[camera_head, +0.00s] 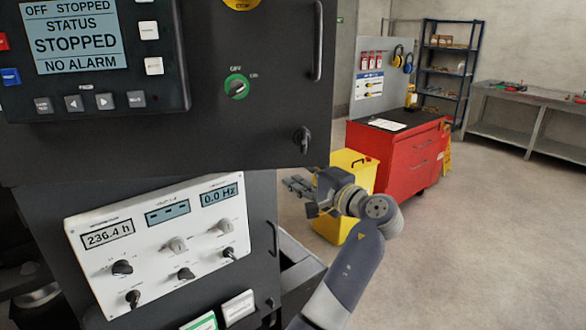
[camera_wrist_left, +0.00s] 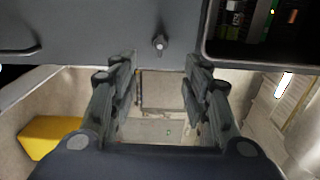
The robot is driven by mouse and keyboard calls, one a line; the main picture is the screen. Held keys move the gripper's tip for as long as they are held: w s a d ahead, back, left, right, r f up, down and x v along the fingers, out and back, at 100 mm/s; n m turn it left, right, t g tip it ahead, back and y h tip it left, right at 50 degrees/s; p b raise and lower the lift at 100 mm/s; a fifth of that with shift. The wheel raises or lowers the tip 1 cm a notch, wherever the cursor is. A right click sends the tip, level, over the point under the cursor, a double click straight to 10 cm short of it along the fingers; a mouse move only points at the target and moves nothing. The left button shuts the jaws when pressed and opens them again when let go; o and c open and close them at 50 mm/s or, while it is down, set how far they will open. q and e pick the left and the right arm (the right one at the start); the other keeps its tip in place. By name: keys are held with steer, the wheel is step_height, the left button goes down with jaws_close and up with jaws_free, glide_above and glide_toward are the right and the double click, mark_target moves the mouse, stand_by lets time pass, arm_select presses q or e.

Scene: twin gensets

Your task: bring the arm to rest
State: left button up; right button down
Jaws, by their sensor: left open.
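My left gripper (camera_head: 298,194) is in front of the yellow bin in the head view, just right of the dark genset cabinet's edge. Its fingers are apart and hold nothing. In the left wrist view the two fingers of the left gripper (camera_wrist_left: 158,75) stand wide apart with only empty space between them. The forearm reaches up from the bottom of the head view. The dark cabinet (camera_head: 240,135) carries a screen (camera_head: 75,38) reading STOPPED and NO ALARM. My right gripper is not in view.
A white meter panel (camera_head: 165,245) with knobs sits at lower left. A yellow bin (camera_head: 355,172) and a red tool cabinet (camera_head: 395,160) stand behind my gripper. A shelf (camera_head: 445,60) and workbench (camera_head: 530,98) line the back. The floor at right is clear.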

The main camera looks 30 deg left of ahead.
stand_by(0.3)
